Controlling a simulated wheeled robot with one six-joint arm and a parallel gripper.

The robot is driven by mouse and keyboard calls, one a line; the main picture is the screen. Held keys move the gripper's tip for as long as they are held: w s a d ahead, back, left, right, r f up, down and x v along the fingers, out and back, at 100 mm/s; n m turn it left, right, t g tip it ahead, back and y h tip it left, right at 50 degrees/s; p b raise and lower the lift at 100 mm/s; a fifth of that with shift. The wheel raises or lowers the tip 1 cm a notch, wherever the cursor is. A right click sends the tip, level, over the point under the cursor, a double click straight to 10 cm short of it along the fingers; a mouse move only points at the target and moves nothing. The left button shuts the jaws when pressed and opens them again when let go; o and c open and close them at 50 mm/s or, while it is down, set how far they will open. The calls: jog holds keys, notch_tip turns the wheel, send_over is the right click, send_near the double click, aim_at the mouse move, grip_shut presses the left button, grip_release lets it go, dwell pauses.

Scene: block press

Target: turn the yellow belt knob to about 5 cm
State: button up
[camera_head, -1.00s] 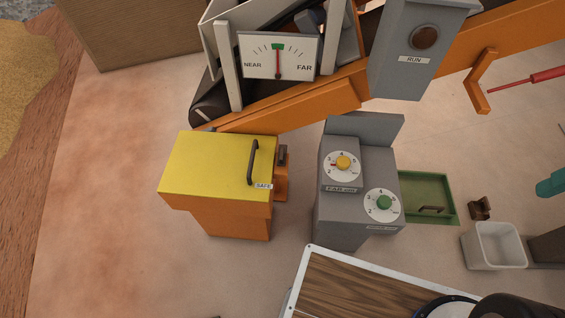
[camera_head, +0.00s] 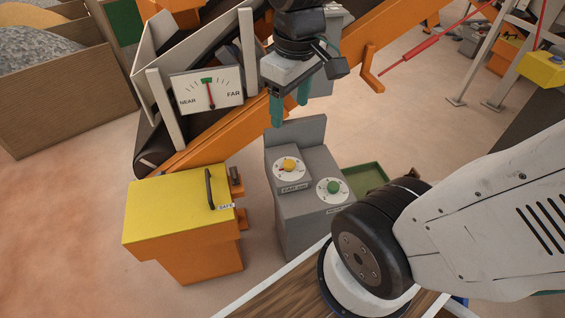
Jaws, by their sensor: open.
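The yellow belt knob (camera_head: 289,165) sits on a white numbered dial on the raised part of a grey control box (camera_head: 296,228). The dial's numbers are too small to read surely. A label in front of it seems to read "FAR cm". A green knob (camera_head: 334,187) sits on a second dial, lower right. My gripper (camera_head: 290,108) hangs above and behind the box, its teal fingers apart and empty, pointing down. It is clear of the yellow knob. The NEAR–FAR gauge (camera_head: 226,84) has its red needle near the middle, at the green mark.
A yellow-lidded orange box (camera_head: 165,205) with a dark handle and SAFE label stands left of the control box. The orange conveyor (camera_head: 215,136) runs behind. A green tray (camera_head: 365,177) lies to the right. My arm covers the lower right. The floor at left is open.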

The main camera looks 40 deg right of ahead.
jog(key=w+d+f+n, duration=0.4)
jog(key=w+f, duration=0.3)
jog(key=w, duration=0.3)
jog(key=n+g, duration=0.1)
jog(key=n, duration=0.8)
send_over(289, 163)
notch_tip(289, 163, down, 27)
jog(key=shift+r, duration=0.1)
jog(key=shift+n, duration=0.3)
notch_tip(289, 163, down, 7)
jog(key=shift+f, duration=0.7)
jog(key=c, duration=1)
